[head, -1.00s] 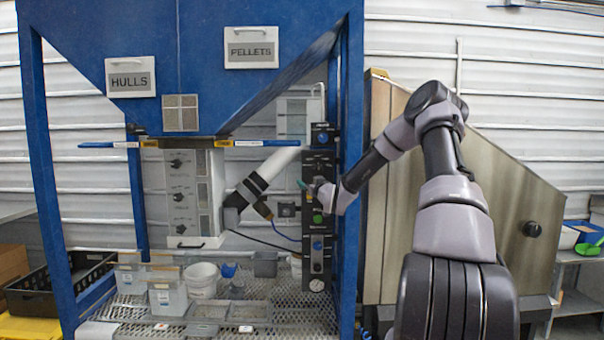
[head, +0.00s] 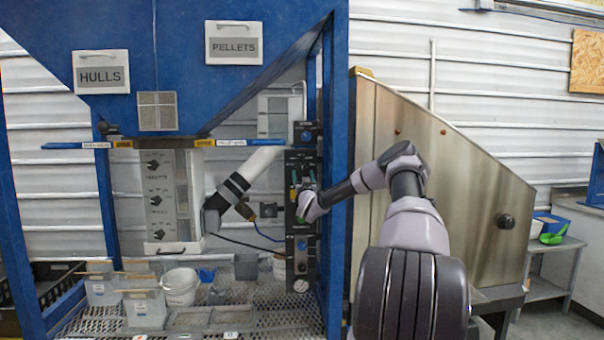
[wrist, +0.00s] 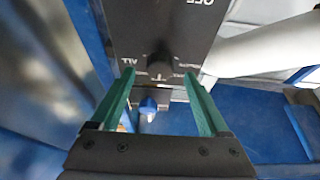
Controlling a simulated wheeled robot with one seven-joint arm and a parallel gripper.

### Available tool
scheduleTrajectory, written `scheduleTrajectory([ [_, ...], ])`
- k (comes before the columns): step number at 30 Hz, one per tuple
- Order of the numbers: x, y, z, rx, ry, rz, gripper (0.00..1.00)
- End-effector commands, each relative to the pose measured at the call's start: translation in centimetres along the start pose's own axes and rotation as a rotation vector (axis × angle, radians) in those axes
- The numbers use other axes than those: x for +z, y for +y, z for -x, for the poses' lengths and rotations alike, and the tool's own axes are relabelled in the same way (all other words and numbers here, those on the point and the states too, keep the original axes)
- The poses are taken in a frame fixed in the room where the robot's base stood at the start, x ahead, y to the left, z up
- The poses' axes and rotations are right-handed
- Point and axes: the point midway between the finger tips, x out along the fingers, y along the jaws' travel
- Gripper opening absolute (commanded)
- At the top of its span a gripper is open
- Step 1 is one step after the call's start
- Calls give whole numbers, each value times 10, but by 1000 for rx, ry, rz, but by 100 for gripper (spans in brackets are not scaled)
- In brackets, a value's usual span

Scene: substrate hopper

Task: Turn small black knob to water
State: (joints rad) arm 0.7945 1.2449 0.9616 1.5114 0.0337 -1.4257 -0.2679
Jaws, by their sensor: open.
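The tall black control panel (head: 301,222) stands on the right side of the blue hopper frame. In the wrist view, a black knob (wrist: 187,66) sits on the dark panel, with "ALL" and other small white lettering around it; the rest is too blurred to read. My gripper (wrist: 158,76) is open, its two green fingers on either side of the knob area. I cannot tell whether they touch the knob. A blue knob (wrist: 148,105) shows between the fingers, closer to the palm. In the head view, my gripper (head: 303,178) is at the panel's middle and hides part of it.
A blue post (head: 338,200) stands just right of the panel, with a steel cabinet (head: 430,200) beyond it. A white pipe (head: 255,168) with black bands slopes up left of the panel. A white bucket (head: 180,287) and clear bins stand on the mesh shelf below.

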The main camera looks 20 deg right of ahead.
Motion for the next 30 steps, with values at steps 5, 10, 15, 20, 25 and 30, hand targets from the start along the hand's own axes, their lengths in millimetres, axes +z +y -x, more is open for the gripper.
scheduleTrajectory([
  [5, 1, 0, -22, 1, 0, -1, 79],
  [10, 0, 0, -28, 0, -1, 0, 79],
  [15, 0, 0, -29, 0, -1, 0, 79],
  [20, 0, 0, -29, 0, -1, 0, 37],
  [25, 0, 0, -29, 0, -1, 0, 0],
  [30, 0, 0, -28, 7, -1, -16, 0],
])
